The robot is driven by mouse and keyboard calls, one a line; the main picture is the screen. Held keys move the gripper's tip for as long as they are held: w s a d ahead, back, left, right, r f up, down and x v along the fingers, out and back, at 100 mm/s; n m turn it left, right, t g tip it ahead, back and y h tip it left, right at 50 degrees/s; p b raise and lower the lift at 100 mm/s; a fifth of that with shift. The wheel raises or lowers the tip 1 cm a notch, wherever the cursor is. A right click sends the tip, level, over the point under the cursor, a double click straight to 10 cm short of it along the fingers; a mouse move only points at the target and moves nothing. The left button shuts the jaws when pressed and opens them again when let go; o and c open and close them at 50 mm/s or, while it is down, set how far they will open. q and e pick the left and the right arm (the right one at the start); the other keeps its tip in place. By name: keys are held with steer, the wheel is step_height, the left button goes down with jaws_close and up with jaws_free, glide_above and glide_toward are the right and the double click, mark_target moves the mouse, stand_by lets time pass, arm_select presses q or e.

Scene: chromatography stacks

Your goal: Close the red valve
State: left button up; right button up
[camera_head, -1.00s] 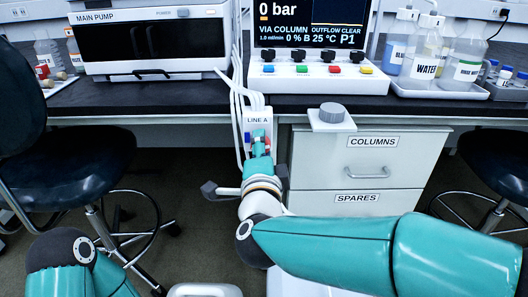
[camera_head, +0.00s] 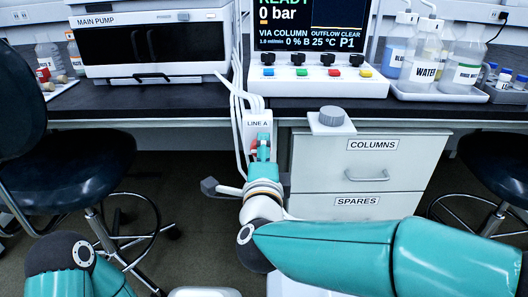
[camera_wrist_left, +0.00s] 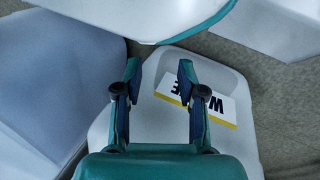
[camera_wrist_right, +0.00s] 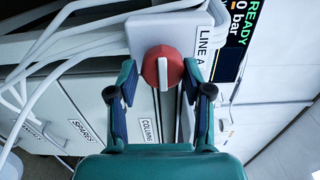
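The red valve is a round red knob with a white mark line on the white LINE A plate (camera_head: 257,123). In the right wrist view the red valve (camera_wrist_right: 175,66) faces me, its line running upright in that picture. My right gripper (camera_wrist_right: 161,75) is open, with one finger on each side of the knob; narrow gaps seem to show, and I cannot tell whether either finger touches. In the head view the right gripper (camera_head: 262,150) partly covers the knob. My left gripper (camera_wrist_left: 160,68) is open and empty, low down; its fingers are outside the head view.
White tubes (camera_head: 240,95) hang left of the plate. A grey knob on a white block (camera_head: 331,118) and the drawer cabinet (camera_head: 345,175) are to the right. The screen (camera_head: 310,24) reads READY, 0 bar. A pale container with a yellow-edged label (camera_wrist_left: 222,108) is below my left gripper.

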steer(key=shift+o, duration=1.1)
steer(key=shift+f, duration=0.1)
steer(key=shift+a, duration=0.1)
steer(key=s, duration=1.2)
